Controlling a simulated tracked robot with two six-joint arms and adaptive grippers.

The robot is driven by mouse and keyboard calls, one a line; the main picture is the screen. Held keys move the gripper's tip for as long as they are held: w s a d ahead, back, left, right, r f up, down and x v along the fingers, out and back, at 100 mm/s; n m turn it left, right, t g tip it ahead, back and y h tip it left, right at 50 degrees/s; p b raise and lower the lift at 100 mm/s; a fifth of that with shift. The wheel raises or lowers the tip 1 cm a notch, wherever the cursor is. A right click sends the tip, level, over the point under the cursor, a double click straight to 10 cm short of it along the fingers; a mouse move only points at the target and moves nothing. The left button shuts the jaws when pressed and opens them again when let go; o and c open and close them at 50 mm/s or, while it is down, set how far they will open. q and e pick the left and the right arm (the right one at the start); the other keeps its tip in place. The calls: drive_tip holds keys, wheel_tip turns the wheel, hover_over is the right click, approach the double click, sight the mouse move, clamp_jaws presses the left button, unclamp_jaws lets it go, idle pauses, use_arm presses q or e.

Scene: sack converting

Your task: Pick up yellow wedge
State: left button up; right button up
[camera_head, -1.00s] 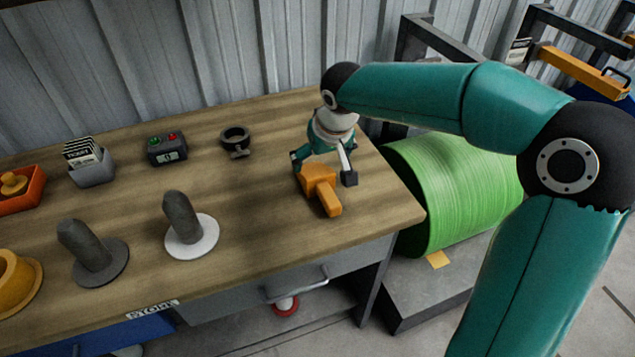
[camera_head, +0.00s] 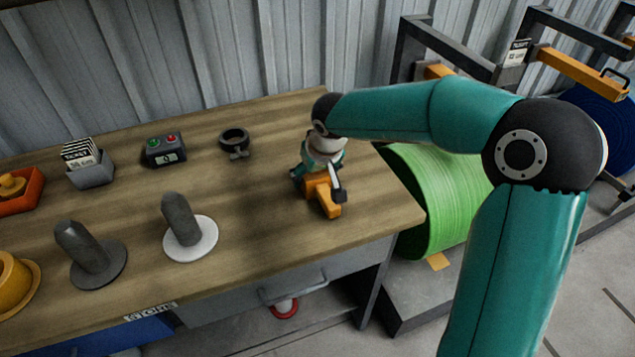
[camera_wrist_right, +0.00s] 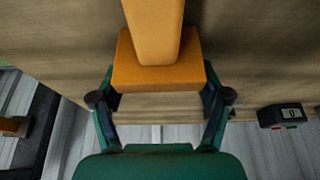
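The yellow wedge (camera_head: 327,201), an orange-yellow block with a narrower arm, lies near the right end of the wooden workbench. It also shows in the right wrist view (camera_wrist_right: 158,72), with its wide part between the fingers. My right gripper (camera_head: 322,186) is down at the wedge, one finger on each side. In the right wrist view the fingers (camera_wrist_right: 160,98) meet the sides of the wide part with no clear gap. The wedge appears to rest on the bench; the far finger is partly hidden in the head view. My left gripper is not in view.
On the workbench (camera_head: 255,215) stand a dark ring clamp (camera_head: 234,142), a control box (camera_head: 165,150), a card holder (camera_head: 92,169), two grey posts (camera_head: 180,220) on discs and an orange tray (camera_head: 22,193). A green roll (camera_head: 440,200) stands beyond the right edge.

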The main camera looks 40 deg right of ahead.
drive_tip(key=c, duration=0.8)
drive_tip(key=shift+r, duration=0.15)
